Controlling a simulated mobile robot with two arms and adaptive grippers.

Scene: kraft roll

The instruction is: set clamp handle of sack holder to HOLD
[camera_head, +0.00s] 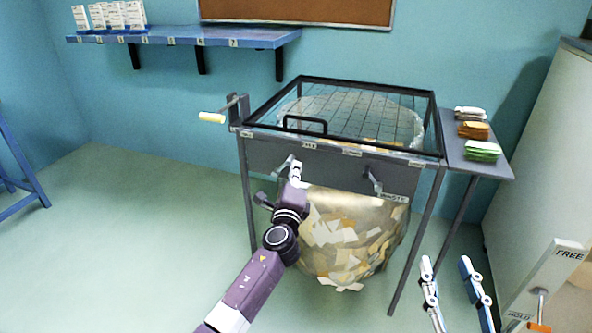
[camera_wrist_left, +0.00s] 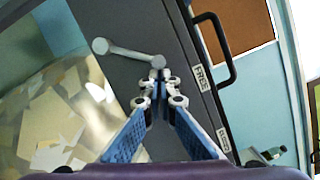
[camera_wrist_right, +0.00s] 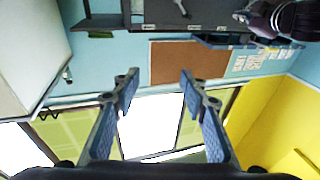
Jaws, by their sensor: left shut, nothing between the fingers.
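The sack holder is a dark frame (camera_head: 248,190) with a mesh lid (camera_head: 350,105) and a bulging clear sack (camera_head: 345,235) of paper scraps below. A grey clamp handle (camera_wrist_left: 128,53) shows in the left wrist view, on the front panel. Its pivot is just beyond my left fingertips, and its knob end points down and outward. A FREE label (camera_wrist_left: 203,77) is close by; a second label (camera_wrist_left: 222,135) is too small to read. My left gripper (camera_head: 295,168) is shut and empty at the panel beside the handle. My right gripper (camera_head: 448,262) is open and empty at the lower right.
Another lever (camera_head: 373,182) sits on the panel's right part. A crank (camera_head: 212,118) juts out left. A side shelf (camera_head: 490,160) holds paper stacks. A FREE/HOLD board (camera_head: 545,280) with an orange-ended lever stands at the lower right.

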